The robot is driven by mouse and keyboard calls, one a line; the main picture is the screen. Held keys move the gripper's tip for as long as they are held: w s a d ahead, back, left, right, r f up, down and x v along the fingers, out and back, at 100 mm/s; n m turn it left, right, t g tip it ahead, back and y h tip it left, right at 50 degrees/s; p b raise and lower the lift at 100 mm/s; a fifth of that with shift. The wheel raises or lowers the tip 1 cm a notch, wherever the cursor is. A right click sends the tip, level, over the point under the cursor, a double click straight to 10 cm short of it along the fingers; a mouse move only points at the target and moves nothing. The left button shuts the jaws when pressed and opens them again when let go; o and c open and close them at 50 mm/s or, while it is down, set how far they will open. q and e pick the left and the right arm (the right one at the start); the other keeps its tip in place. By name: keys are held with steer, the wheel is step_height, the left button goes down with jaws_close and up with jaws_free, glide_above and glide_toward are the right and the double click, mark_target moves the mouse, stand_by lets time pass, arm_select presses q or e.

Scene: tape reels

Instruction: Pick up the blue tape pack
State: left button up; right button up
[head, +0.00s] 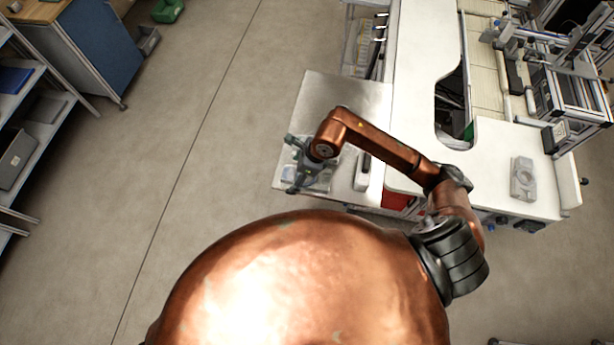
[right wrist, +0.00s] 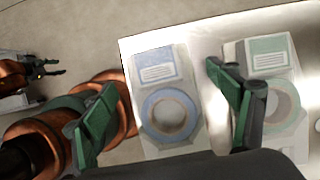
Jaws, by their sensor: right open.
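The blue tape pack (right wrist: 142,108) is a clear pack with a blue-and-white label and a blue tape ring, lying flat on the pale table surface in the right wrist view. A bluish-white bit of a pack (head: 288,173) shows beside the gripper in the head view. My right gripper (head: 293,165) is open above the table's left end. In the right wrist view its fingers (right wrist: 158,85) are spread on either side of the blue pack, with nothing between them. My left gripper (right wrist: 54,68) shows small at the far left there, its fingers apart.
A similar pack with a green label (right wrist: 268,44) lies just right of the blue one, partly behind my right finger. A light-coloured pack (head: 362,172) stands right of my gripper in the head view. Another pack (head: 523,180) lies far right.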

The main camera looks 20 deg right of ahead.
steer(key=shift+c, duration=0.6)
steer(key=c, duration=1.3)
steer(key=shift+c, duration=0.9)
